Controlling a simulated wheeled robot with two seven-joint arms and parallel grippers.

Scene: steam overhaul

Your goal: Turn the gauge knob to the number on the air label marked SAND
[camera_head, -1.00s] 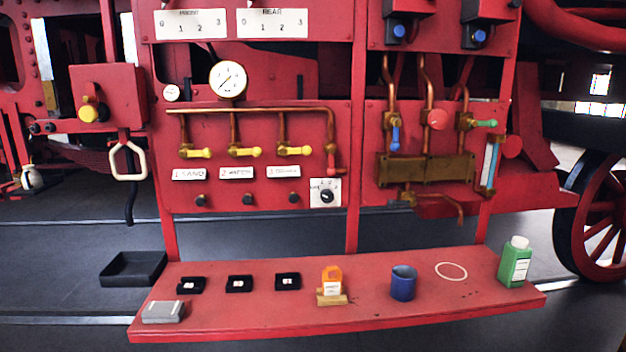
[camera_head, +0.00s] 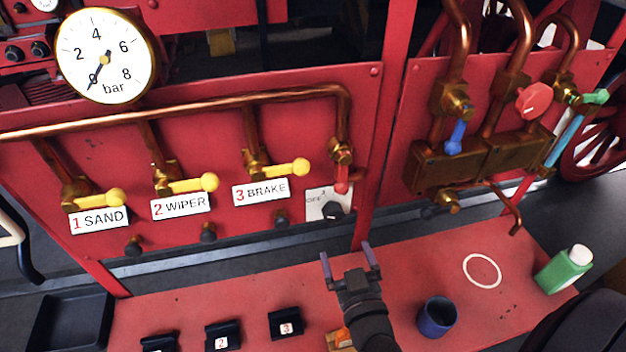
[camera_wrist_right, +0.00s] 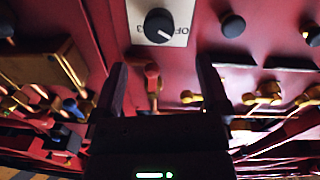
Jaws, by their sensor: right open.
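The gauge knob (camera_head: 332,211) is a black dial on a white plate (camera_head: 316,198) marked OFF, low on the red panel. In the right wrist view the knob (camera_wrist_right: 160,26) shows with its white pointer line, ahead of the fingers. The SAND label (camera_head: 99,219) is white with a red 1, under the leftmost yellow lever. My right gripper (camera_head: 350,254) is open and empty, below and a little right of the knob, apart from it. It also shows in the right wrist view (camera_wrist_right: 162,85). My left gripper is not in view.
Labels 2 WIPER (camera_head: 180,206) and 3 BRAKE (camera_head: 261,191) sit beside it. A round gauge (camera_head: 107,55) hangs upper left. The red shelf (camera_head: 450,245) below holds black blocks, a blue cup (camera_head: 437,317) and a green bottle (camera_head: 564,270). A red post (camera_head: 385,120) stands right of the knob.

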